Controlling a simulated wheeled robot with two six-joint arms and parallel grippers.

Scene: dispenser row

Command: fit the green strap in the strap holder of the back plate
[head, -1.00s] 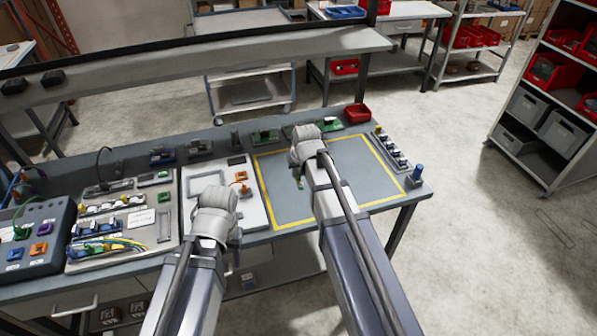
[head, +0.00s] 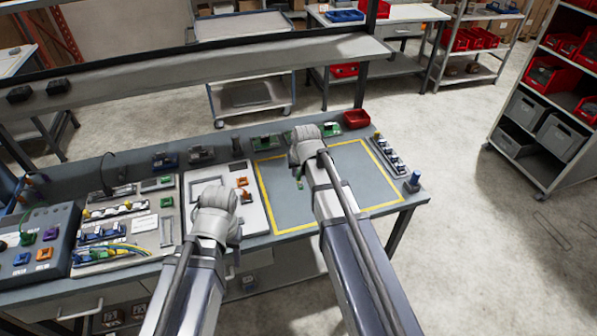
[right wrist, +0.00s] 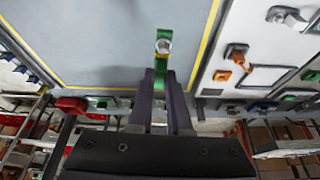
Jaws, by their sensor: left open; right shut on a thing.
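My right gripper (head: 303,150) is above the grey mat with the yellow border. In the right wrist view its fingers (right wrist: 161,78) are shut on the green strap (right wrist: 163,33), which extends beyond the fingertips and has a grey metal-looking piece on it. A bit of the strap (head: 299,184) shows below the gripper in the head view. My left gripper (head: 217,203) is open above the left part of the white plate (head: 262,222); its fingers are mostly hidden. I cannot tell which panel is the back plate, and I cannot make out the strap holder.
A grey board (head: 150,262) with connectors and cables lies left of the white plate. A dark box (head: 62,262) with coloured plugs is at the far left. A red bin (head: 356,119) and a strip of small parts (head: 388,154) stand at the right. The mat (head: 365,185) is mostly clear.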

